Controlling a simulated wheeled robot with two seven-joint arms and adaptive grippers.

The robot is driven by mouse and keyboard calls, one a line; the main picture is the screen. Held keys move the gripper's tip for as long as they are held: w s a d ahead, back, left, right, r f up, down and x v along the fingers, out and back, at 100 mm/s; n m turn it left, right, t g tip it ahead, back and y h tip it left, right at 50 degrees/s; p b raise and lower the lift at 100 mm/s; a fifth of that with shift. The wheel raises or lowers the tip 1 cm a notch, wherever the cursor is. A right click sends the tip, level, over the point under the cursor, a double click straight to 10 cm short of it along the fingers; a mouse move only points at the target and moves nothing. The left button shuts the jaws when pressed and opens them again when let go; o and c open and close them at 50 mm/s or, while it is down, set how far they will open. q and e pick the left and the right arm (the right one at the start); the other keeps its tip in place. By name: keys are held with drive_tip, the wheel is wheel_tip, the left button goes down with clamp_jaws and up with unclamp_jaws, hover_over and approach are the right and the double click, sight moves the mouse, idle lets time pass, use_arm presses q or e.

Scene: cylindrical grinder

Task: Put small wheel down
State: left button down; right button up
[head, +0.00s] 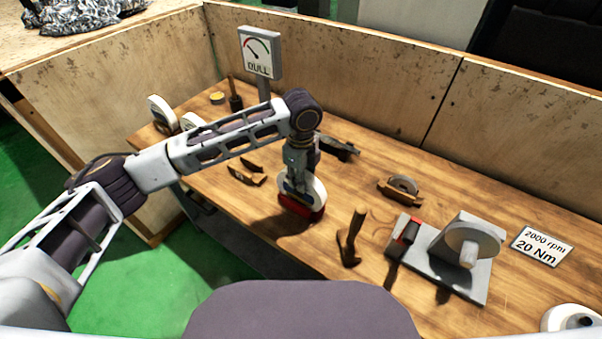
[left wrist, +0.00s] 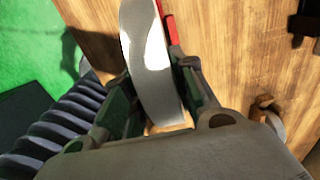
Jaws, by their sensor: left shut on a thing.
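The small wheel (left wrist: 150,62) is a white and grey disc standing on edge between the fingers of my left gripper (left wrist: 155,105) in the left wrist view. In the head view the wheel (head: 316,187) shows under my left gripper (head: 300,182), which points down over the middle of the bench. My left gripper is shut on it. A red block or holder (head: 301,207) is directly below the wheel in the head view, and a red edge (left wrist: 172,30) runs beside it in the left wrist view. I cannot tell whether the wheel rests in the red thing. My right gripper is not in view.
A white disc (head: 570,318) lies at the lower right. Wooden walls (head: 350,75) bound the back.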

use_arm(q)
drive_tip(key=shift+r, duration=0.15)
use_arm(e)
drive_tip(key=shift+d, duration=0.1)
use_arm(q)
drive_tip(key=c, duration=1.2)
unclamp_jaws()
drive_tip(key=shift+o, duration=0.2)
drive_tip(key=shift+r, duration=0.55)
wheel_tip(320, 180, up, 9)
drive_tip(key=shift+r, duration=0.85)
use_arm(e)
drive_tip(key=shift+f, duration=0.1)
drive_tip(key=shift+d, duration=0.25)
